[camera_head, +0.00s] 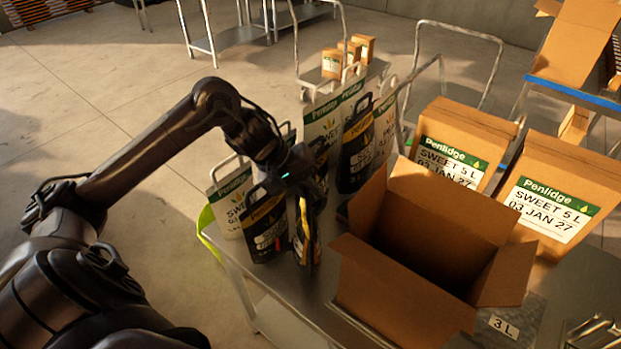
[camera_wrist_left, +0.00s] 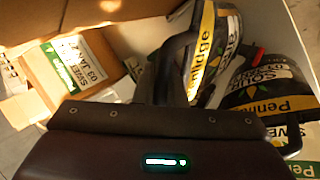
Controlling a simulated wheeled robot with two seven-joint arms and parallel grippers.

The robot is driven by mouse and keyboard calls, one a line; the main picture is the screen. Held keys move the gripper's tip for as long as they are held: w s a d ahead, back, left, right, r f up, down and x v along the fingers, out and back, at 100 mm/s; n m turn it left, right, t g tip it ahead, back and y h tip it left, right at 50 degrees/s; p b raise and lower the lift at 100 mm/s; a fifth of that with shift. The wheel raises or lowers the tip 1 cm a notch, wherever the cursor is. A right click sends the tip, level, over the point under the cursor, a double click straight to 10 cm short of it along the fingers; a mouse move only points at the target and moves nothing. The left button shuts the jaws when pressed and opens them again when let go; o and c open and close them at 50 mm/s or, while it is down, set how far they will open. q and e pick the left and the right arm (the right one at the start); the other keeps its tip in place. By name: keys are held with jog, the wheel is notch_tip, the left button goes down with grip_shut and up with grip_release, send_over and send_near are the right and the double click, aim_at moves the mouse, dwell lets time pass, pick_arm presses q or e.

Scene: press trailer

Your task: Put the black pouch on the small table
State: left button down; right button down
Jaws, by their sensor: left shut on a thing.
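My left gripper (camera_head: 308,192) is shut on a black pouch (camera_head: 307,238) with a yellow band, gripping it near its top. The pouch hangs nearly edge-on to the head camera, left of the open carton. In the left wrist view the held pouch (camera_wrist_left: 207,50) shows its Penlidge label beyond the gripper (camera_wrist_left: 180,85). Another black pouch (camera_head: 265,228) stands just left of it, and a further black pouch (camera_head: 355,150) stands behind. I cannot tell whether the held pouch touches the metal table (camera_head: 285,305) below, nor which table is the small one. My right gripper is out of view.
An open cardboard carton (camera_head: 400,295) stands close to the right of the held pouch. White pouches (camera_head: 232,200) crowd the left and back. Two large brown bags (camera_head: 550,195) stand at right. Steel tables (camera_head: 240,38) stand at the back, with open floor at left.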

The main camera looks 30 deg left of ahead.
pick_arm(q)
jog(key=shift+w+f, duration=0.1)
jog(key=shift+f, duration=1.65)
jog(key=shift+p, duration=0.3)
jog(key=c, duration=1.9)
grip_release()
jog(key=shift+f, duration=0.25)
jog(key=o, duration=0.4)
jog(key=shift+s+d, duration=0.1)
jog(key=shift+s, duration=0.15)
jog(key=shift+f, duration=0.1)
jog(key=shift+s, duration=0.1)
